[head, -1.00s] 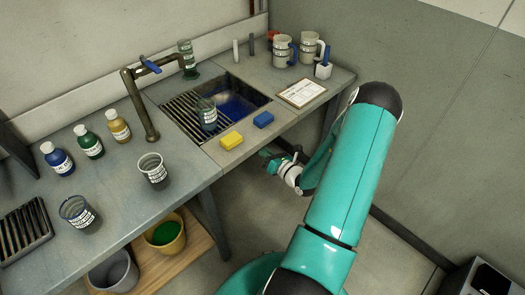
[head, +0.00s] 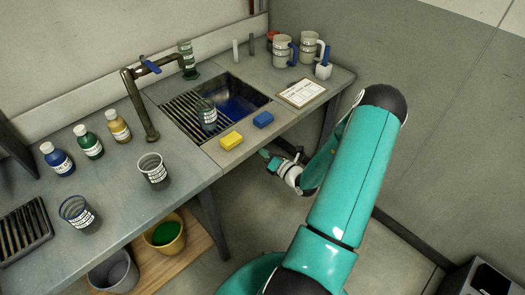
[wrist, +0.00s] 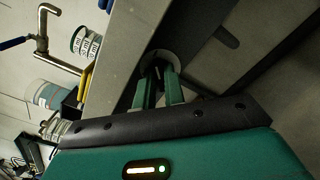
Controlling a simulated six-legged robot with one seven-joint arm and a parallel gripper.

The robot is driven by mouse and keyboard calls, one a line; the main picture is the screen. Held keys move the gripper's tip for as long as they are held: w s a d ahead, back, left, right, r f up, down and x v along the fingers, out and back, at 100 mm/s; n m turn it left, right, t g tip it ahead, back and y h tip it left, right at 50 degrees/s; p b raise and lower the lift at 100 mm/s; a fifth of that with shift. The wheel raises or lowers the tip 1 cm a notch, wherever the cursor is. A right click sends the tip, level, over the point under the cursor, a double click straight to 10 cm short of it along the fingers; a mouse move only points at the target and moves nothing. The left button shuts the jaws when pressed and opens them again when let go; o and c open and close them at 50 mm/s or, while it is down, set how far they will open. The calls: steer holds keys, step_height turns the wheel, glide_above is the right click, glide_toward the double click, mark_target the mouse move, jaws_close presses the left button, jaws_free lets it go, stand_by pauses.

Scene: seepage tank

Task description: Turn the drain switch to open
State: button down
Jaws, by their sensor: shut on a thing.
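In the wrist view, the drain switch (wrist: 160,58) appears as a round grey plate with a dark handle, on the grey front face below the counter edge. The two green fingers of my gripper (wrist: 160,84) are closed on its handle, and the fingers hide most of it. The angle of the handle is hard to make out. In the head view, my gripper (head: 272,160) is at the counter's front edge below the sink (head: 238,104); the switch is hidden there.
A glass (head: 206,115) stands in the sink area. Bottles, cups and a faucet (head: 140,100) are at left.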

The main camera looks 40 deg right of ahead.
steer(key=c, duration=1.8)
jaws_free()
steer(key=shift+o, duration=0.2)
steer(key=s, duration=1.4)
steer(key=shift+d, duration=0.15)
